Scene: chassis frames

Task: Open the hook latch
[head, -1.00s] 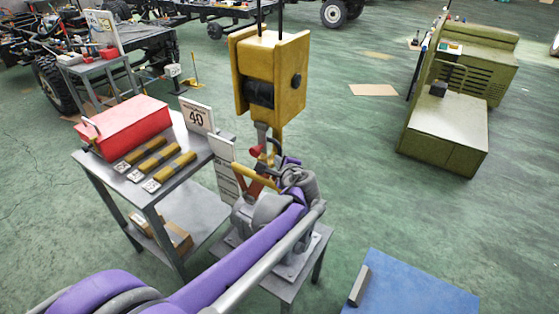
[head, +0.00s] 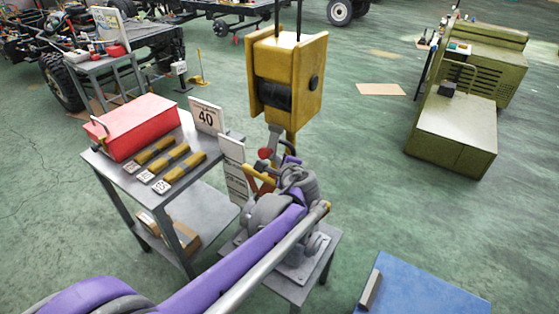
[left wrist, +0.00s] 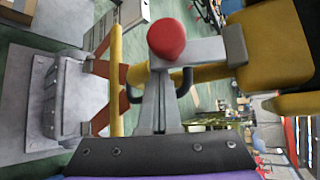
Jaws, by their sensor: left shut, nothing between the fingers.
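The yellow hook block (head: 287,75) hangs on two dark lines. Below it is a grey lever with a red knob (head: 265,153), beside the yellow hook shank (head: 291,140). In the left wrist view the red knob (left wrist: 166,38) and grey bar (left wrist: 205,53) are large and close, with the yellow hook (left wrist: 208,71) behind. My left gripper (left wrist: 160,75) is shut and empty, its tips right by the knob and bar. Whether they touch, I cannot tell. A yellow bail (left wrist: 117,80) on red-brown lugs is at the hook. My right gripper is not in view.
A grey stand (head: 325,250) is under my left wrist. At left, a cart (head: 95,165) carries a red box (head: 130,125), several yellow-brown bars and a "40" sign (head: 206,115).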

